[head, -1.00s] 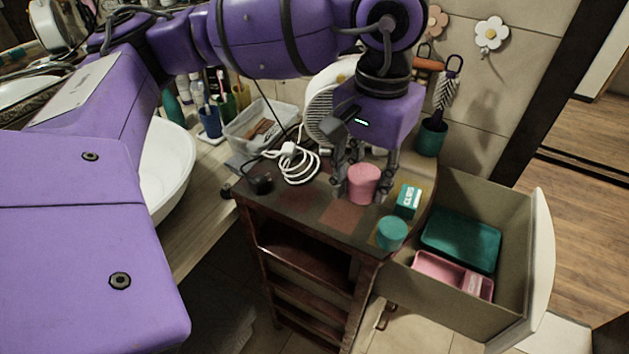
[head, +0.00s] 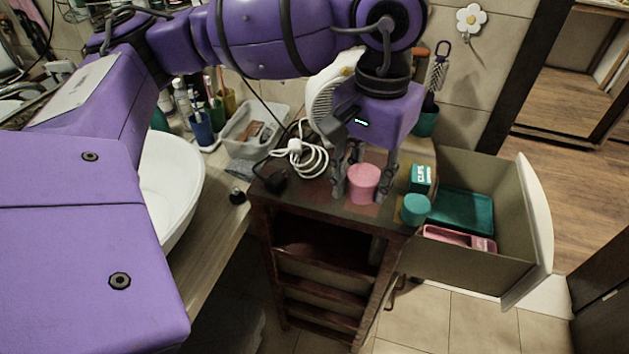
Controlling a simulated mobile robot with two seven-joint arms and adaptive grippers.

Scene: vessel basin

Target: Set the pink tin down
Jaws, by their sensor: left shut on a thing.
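The pink tin (head: 363,183) is a short cylinder at the top of the small dark wooden cabinet (head: 330,215), near its front edge. My left gripper (head: 364,186) reaches down from above with one finger on each side of the tin and is shut on it. The tin looks upright. Whether its base touches the cabinet top cannot be told from this angle. My right gripper is not in view.
A teal tin (head: 415,209) and a teal box (head: 422,178) stand right of the pink tin. A white coiled cable (head: 302,158) lies left. An open drawer (head: 505,245) at the right holds a teal tray (head: 462,208) and a pink tray (head: 450,238). A white basin (head: 172,175) is at the left.

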